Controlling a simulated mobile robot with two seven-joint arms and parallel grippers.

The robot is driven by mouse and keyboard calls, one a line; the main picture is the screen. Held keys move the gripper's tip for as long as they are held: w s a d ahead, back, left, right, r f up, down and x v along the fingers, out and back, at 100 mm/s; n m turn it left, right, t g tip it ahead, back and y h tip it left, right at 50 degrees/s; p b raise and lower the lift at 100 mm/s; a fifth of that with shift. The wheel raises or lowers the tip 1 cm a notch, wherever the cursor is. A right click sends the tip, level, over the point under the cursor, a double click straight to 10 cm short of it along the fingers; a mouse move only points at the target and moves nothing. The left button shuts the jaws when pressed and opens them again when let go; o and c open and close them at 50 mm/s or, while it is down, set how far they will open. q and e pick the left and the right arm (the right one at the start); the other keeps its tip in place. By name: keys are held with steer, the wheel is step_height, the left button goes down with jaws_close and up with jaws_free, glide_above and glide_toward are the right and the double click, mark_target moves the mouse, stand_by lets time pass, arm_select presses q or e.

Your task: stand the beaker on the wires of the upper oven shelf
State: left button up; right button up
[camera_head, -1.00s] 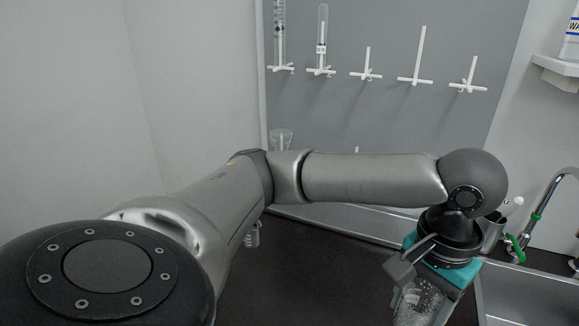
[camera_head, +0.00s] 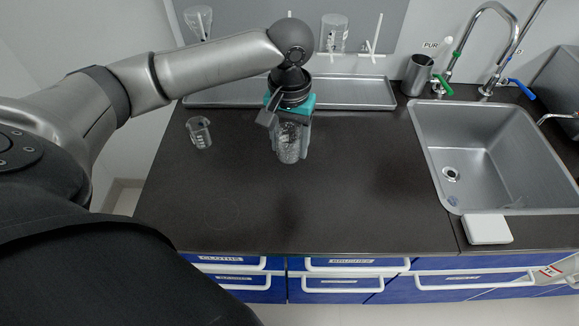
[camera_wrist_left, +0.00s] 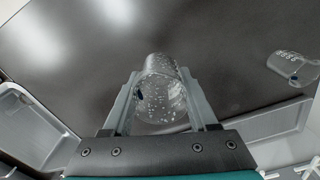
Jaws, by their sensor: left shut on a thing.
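My left gripper (camera_head: 291,150) is shut on a clear glass beaker (camera_head: 288,140) with pale speckles, over the dark counter. In the left wrist view the beaker (camera_wrist_left: 163,92) sits between the two fingers, tilted in the picture. Whether its base touches the counter I cannot tell. The oven and its upper wire shelf are not in these views. My right gripper is not in view.
A second clear beaker (camera_head: 200,133) stands on the counter (camera_head: 240,215) to the left. Behind is a metal tray (camera_head: 355,92) below the drying board. A metal cup (camera_head: 417,76) and a sink (camera_head: 480,150) are at the right.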

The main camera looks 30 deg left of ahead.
mark_target(289, 178)
arm_select(q)
step_height(289, 178, down, 8)
steer(key=shift+f+b, duration=0.2)
steer(key=shift+b, duration=0.8)
steer(key=shift+f, duration=0.25)
steer(key=o, duration=1.4)
steer(key=shift+f, duration=0.1)
steer(key=shift+c, duration=0.2)
